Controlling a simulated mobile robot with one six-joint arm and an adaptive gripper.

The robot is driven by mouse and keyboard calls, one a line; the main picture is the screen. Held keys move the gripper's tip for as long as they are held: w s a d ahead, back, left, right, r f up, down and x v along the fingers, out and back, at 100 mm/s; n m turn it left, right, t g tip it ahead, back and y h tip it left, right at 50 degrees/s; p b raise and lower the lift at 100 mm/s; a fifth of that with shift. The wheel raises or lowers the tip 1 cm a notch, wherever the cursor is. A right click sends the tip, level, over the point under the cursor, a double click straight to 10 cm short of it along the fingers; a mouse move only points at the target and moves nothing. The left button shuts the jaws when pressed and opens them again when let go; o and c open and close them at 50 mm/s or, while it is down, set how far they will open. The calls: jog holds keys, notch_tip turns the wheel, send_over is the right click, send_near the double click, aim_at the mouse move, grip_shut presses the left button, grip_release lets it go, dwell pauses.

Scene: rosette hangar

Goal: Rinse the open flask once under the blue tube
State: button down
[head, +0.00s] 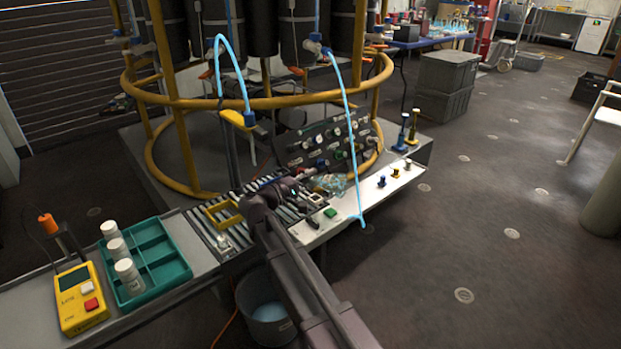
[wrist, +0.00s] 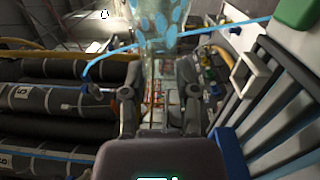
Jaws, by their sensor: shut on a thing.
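My gripper (wrist: 162,75) is shut on a clear flask (wrist: 165,22) with blue patches, at the top of the wrist view. In the head view the flask is a pale, see-through shape (head: 330,184) just right of my gripper (head: 305,190), above the bench and in front of the valve panel. Its mouth and exact tilt cannot be made out. One light blue tube (head: 235,68) arches down to a blue end over a yellow bracket. Another light blue tube (head: 347,110) hangs down past the bench's right part. A pale blue line (wrist: 110,58) also crosses behind the flask in the wrist view.
A teal tray (head: 165,262) with white bottles and a yellow meter (head: 80,298) stand on the bench at left. A slatted rack (head: 210,228) lies in the middle. A bucket (head: 265,312) stands below. A yellow ring frame (head: 290,102) surrounds black cylinders.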

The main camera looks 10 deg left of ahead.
jog(key=m+g+y+p, duration=0.1)
jog(key=m+p, duration=0.1)
jog(key=m, duration=0.1)
jog(key=shift+r, duration=0.15)
jog(key=shift+r+m+y+p, duration=1.25)
jog(key=shift+m+p, duration=0.7)
jog(key=shift+p, duration=0.35)
jog(key=shift+r+m+y+p, duration=1)
jog(key=shift+r+m+p, duration=0.35)
jog(key=shift+m+p, duration=0.75)
jog(key=shift+r+m+y+p, duration=1.25)
jog(key=shift+m+p, duration=0.5)
jog(key=shift+p, duration=0.75)
jog(key=s+a+f+b, duration=0.1)
jog(key=s+a, duration=0.2)
jog(key=s, duration=0.6)
jog(key=s+a+f+b, duration=0.1)
jog(key=s+a, duration=0.2)
jog(key=s, duration=0.6)
jog(key=shift+s+f+n+t+y, duration=0.15)
jog(key=shift+s+n+t+y, duration=0.15)
jog(key=shift+n, duration=0.1)
jog(key=shift+w, duration=0.1)
